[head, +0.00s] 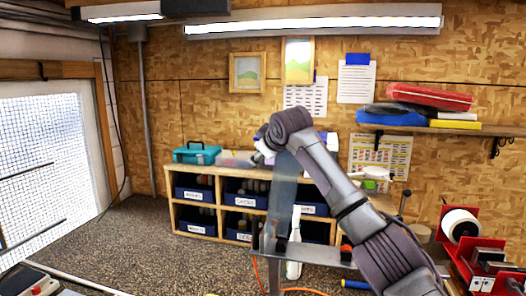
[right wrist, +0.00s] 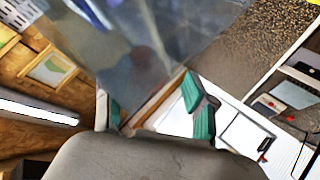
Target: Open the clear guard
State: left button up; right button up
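The clear guard (head: 284,195) is a greyish see-through panel, seen nearly edge-on and upright in the middle of the head view, above a metal bracket (head: 315,258). My right arm comes in from the lower right and bends over at the guard's top. In the right wrist view the guard (right wrist: 150,45) fills the upper middle as a hazy sheet. My right gripper (right wrist: 155,108) shows two teal-padded fingers spread apart, close to the guard's lower edge. I cannot tell whether they touch it. In the head view its fingers are hidden. My left gripper is not in view.
A wooden shelf unit (head: 240,180) with dark labelled bins stands behind. A teal toolbox (head: 197,153) sits on top. Red equipment with a white roll (head: 460,224) is at the right. Open floor (head: 150,235) lies left.

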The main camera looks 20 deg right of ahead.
jog(key=shift+w+d, duration=0.1)
jog(key=shift+d, duration=0.1)
jog(key=shift+r, duration=0.15)
jog(key=v, duration=1.1)
jog(key=shift+s, duration=0.4)
jog(key=shift+r, duration=0.1)
